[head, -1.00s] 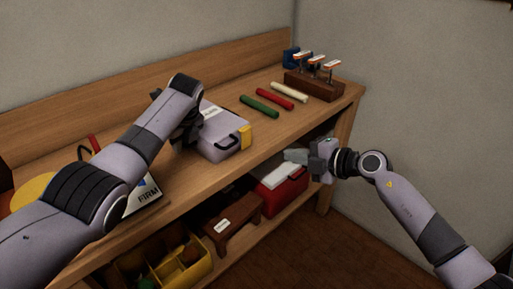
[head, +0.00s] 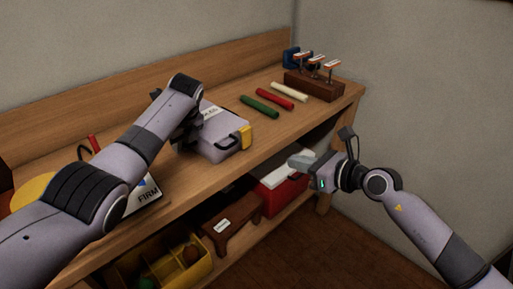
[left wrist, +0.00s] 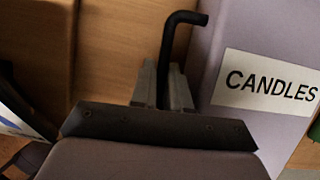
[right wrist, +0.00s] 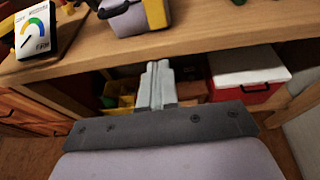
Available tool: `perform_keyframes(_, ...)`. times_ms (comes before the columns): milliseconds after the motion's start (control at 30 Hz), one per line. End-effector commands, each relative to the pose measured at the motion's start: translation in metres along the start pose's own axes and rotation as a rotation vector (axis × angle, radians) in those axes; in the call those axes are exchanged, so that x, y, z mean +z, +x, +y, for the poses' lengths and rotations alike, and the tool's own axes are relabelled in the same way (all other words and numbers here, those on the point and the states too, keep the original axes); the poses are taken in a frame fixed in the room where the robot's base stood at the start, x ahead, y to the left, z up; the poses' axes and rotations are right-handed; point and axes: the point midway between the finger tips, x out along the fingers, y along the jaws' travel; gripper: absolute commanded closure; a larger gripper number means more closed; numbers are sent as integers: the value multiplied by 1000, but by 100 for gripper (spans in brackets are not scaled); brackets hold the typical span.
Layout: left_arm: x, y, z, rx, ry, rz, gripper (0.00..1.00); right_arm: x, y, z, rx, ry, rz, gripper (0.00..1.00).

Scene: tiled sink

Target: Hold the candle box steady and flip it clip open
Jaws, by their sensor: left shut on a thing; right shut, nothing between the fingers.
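The candle box (head: 222,132) is a pale lilac case on the wooden bench, with a white label that reads CANDLES in the left wrist view (left wrist: 268,85). A yellow clip (head: 246,136) sits at its front right corner, beside a black front handle (head: 228,144); the clip also shows in the right wrist view (right wrist: 155,13). My left gripper (left wrist: 163,85) is shut on a black bent side handle (left wrist: 172,48) at the box's left side. My right gripper (head: 296,161) is shut and empty, in front of the bench edge, lower than the box and apart from it.
Green (head: 259,107), red (head: 275,98) and cream (head: 290,92) sticks lie behind the box. A brown block (head: 314,85) with tools stands at the far end. The lower shelf holds a red case (head: 279,196), a brown stool (head: 232,226) and a yellow bin (head: 165,265).

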Motion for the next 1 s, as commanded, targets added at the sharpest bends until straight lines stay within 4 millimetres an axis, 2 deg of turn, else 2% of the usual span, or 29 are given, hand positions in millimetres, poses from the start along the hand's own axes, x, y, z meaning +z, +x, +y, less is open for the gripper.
perform_keyframes(567,0,0,0,0,0,0,100,0,4,1,-2,-44,-2,100)
perform_keyframes(1000,0,0,0,0,0,0,100,1,59,1,-1,-42,-3,100)
